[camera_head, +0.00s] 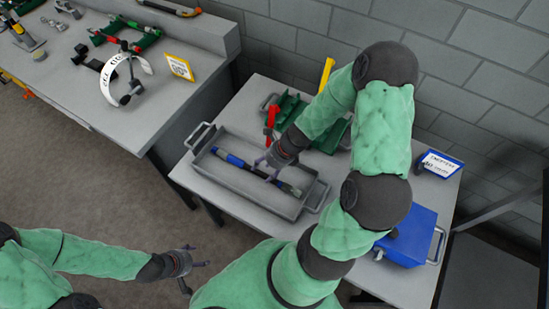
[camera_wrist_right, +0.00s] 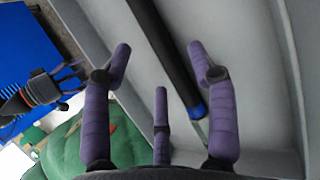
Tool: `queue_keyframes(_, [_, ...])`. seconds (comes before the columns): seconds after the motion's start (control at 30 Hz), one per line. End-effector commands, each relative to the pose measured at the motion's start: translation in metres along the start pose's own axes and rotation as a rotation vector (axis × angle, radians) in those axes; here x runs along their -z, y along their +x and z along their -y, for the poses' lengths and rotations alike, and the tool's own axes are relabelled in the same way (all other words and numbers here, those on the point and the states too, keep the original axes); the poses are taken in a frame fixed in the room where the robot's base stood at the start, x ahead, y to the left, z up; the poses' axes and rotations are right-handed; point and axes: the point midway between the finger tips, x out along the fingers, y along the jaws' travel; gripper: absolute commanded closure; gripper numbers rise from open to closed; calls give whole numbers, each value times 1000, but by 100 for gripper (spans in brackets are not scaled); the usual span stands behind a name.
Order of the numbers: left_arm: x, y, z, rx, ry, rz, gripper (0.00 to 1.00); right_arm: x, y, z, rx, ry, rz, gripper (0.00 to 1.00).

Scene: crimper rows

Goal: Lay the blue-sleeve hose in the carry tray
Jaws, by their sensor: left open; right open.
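The grey carry tray (camera_head: 313,196) sits on the light grey table in the head view, with a raised handle at each end. The blue-sleeve hose (camera_head: 233,160) lies along the tray floor, dark with a blue sleeve part. In the right wrist view the dark hose (camera_wrist_right: 165,45) runs down to a blue band, inside the grey tray walls. My right gripper (camera_head: 268,170) is over the tray, its purple fingers open and spread on either side of the hose, not closed on it. My left gripper (camera_head: 197,266) is open and empty, over the floor, left of the table.
Behind the tray is a green rack (camera_head: 329,140) with a red-handled tool (camera_head: 271,117) and a yellow handle (camera_head: 327,72). Another bench (camera_head: 150,109) holding tools is at the upper left.

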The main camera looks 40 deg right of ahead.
Motion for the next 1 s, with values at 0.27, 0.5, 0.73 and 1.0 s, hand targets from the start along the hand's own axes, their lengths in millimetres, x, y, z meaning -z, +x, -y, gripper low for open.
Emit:
queue_keyframes(0.27, [0,0,0,0,0,0,31,-1,-58,2,5,-1,5,41])
queue_keyframes(0.5, [0,0,0,0,0,0,31,-1,-88,1,3,0,3,41])
queue_keyframes(0.73, [0,0,0,0,0,0,31,0,-95,0,2,0,1,41])
queue_keyframes(1.0, [0,0,0,0,0,0,31,-1,-94,0,1,0,2,41])
